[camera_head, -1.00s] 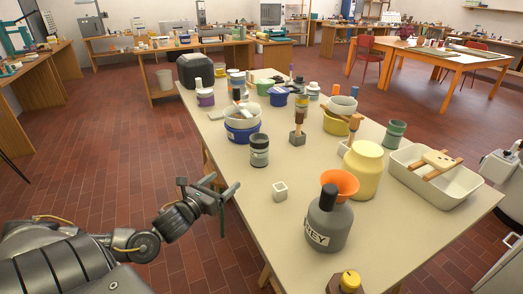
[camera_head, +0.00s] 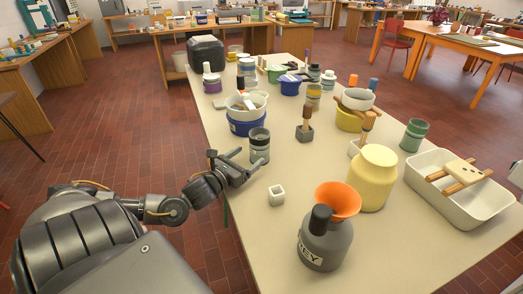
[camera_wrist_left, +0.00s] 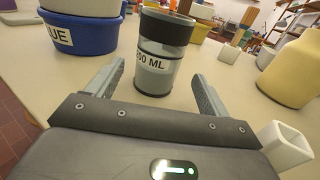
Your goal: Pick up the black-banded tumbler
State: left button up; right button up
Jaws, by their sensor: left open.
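The black-banded tumbler (camera_head: 259,146) stands upright on the table, grey-green with a black band at its rim. In the left wrist view the tumbler (camera_wrist_left: 160,52) stands just ahead, between the lines of the two fingers, with a "ML" label facing me. My left gripper (camera_head: 245,168) is open at the table's left edge, just short of the tumbler. Its two fingers (camera_wrist_left: 157,90) are spread and empty in the wrist view. The tumbler does not look held. My right gripper does not show.
A blue tub (camera_head: 247,126) with a white bowl stands behind the tumbler. A small white cube (camera_head: 276,195) is at the near right. A grey bottle with an orange funnel (camera_head: 325,247) and a yellow jar (camera_head: 372,178) stand further right. Bare tabletop lies around the cube.

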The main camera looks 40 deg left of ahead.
aim_at(261, 146)
pick_arm(q)
jog(key=shift+w, duration=1.35)
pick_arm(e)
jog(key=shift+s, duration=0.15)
pick_arm(q)
jog(key=w, duration=0.5)
jog(key=shift+a+p, duration=0.25)
jog(key=shift+p, duration=0.15)
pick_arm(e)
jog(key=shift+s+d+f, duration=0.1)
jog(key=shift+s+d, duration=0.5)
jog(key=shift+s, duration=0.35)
pick_arm(q)
jog(key=c, duration=1.2)
jog(key=shift+c, duration=0.3)
jog(key=shift+r, duration=0.1)
